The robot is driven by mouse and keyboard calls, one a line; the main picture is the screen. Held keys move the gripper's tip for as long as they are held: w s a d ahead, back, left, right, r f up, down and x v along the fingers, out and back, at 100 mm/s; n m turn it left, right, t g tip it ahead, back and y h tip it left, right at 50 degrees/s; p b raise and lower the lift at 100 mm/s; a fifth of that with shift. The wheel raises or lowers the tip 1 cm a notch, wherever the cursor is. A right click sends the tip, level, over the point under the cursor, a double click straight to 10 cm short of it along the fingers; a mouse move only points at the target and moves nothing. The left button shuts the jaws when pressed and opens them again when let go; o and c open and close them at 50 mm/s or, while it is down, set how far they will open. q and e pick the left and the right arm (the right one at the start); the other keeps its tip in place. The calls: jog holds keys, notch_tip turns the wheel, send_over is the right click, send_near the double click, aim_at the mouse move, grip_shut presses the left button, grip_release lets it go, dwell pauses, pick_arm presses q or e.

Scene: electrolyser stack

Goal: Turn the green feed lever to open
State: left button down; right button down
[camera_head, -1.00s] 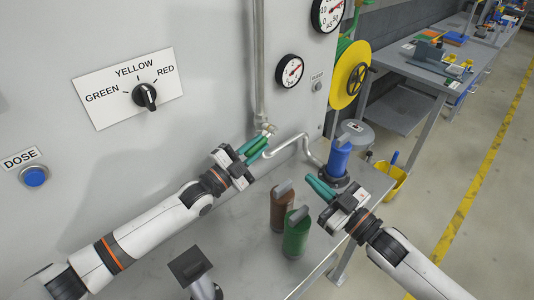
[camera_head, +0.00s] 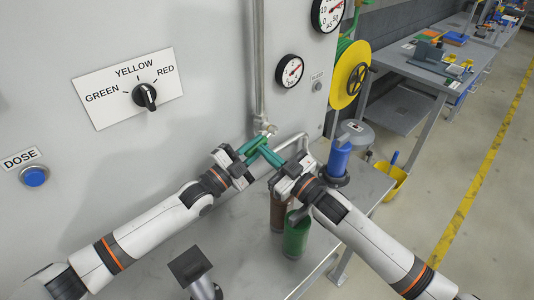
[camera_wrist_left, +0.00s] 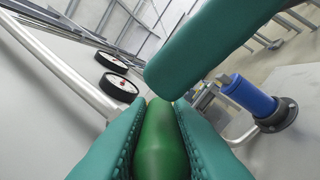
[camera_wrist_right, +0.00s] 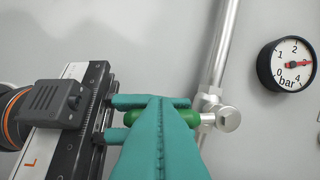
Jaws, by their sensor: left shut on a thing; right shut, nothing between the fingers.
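The green feed lever (camera_wrist_right: 190,116) sticks out sideways from a metal valve fitting (camera_wrist_right: 228,118) on the vertical pipe. My left gripper (camera_head: 256,143) is shut on the lever, and the left wrist view shows its green grip (camera_wrist_left: 160,145) between the two teal fingers. My right gripper (camera_head: 267,153) is shut and empty. Its fingers (camera_wrist_right: 158,140) lie close in front of the lever and the left fingers, and cover part of them. I cannot tell whether they touch. In the head view the fingers hide most of the lever.
A blue bottle-like part (camera_head: 339,160) stands right of my right gripper. A brown bottle (camera_head: 277,212) and a green bottle (camera_head: 295,238) stand below it on the grey bench (camera_head: 245,270). A bent pipe (camera_head: 300,137) runs close behind. Gauges (camera_head: 289,71) sit on the wall panel.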

pick_arm(q)
jog(key=shift+f, duration=0.2)
pick_arm(e)
jog(key=shift+w+a+f, duration=0.15)
jog(key=shift+w, duration=0.05)
pick_arm(q)
jog(key=shift+s+d, duration=0.1)
jog(key=shift+s+d+r, duration=0.1)
jog(key=shift+s+d, duration=0.05)
jog(key=shift+d, duration=0.05)
pick_arm(e)
jog(key=shift+w+f+n, duration=0.2)
jog(key=shift+f+n, duration=0.2)
pick_arm(q)
jog(key=c, duration=1.3)
grip_release()
jog(key=shift+r, duration=0.1)
jog(key=shift+a, duration=0.1)
pick_arm(e)
jog(key=shift+s, duration=0.1)
